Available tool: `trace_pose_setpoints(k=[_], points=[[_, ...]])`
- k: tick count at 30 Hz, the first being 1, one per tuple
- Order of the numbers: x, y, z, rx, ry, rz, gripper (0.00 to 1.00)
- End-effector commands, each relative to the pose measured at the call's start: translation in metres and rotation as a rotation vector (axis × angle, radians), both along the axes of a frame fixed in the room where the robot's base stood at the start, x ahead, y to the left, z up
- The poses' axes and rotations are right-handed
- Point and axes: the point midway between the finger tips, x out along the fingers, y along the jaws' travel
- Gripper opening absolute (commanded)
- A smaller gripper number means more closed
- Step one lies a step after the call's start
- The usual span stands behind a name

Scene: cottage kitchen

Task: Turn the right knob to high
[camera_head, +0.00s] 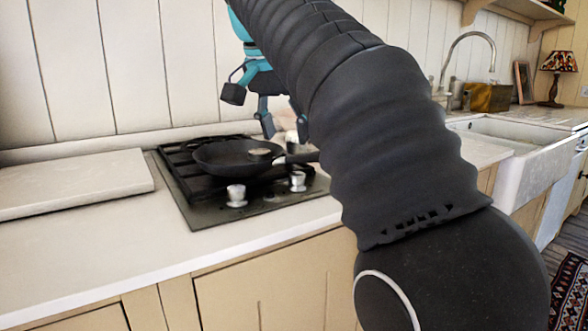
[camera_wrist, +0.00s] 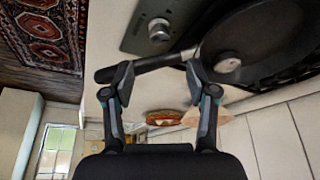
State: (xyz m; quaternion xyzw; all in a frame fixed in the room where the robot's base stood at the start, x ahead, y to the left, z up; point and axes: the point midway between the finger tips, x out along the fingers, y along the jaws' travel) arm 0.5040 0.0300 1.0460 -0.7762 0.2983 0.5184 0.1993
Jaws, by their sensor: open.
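The black stove (camera_head: 200,208) has two silver knobs on its front edge. The right knob (camera_head: 298,181) stands just in front of the pan's handle; the left knob (camera_head: 237,195) is farther left. A black pan (camera_head: 225,158) sits on the grates, its handle pointing right. My gripper (camera_head: 250,108) is open above the back of the stove, partly hidden by my arm. In the wrist view, a silver knob (camera_wrist: 159,28), which looks like the right one, is beyond the pan handle. My open fingers (camera_wrist: 158,82) are on either side of the view, with the handle crossing near their tips.
A pale board (camera_head: 75,182) lies left of the stove. The white counter (camera_head: 120,245) is clear in front. A sink (camera_head: 520,150) with a tap is at the right. A small round item (camera_head: 259,154) lies in the pan. A plank wall (camera_head: 130,60) stands behind.

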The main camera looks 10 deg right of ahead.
Motion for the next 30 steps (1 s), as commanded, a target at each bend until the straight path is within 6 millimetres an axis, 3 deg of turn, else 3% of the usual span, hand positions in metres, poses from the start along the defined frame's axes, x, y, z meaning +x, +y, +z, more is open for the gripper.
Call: trace_pose_setpoints(k=[15, 21, 30], points=[[0.021, -0.019, -0.072, 0.0, 0.001, 0.002, 0.58], [0.025, -0.023, -0.084, 0.0, -0.002, 0.002, 0.58], [0.026, -0.023, -0.085, 0.001, -0.002, 0.002, 0.58]])
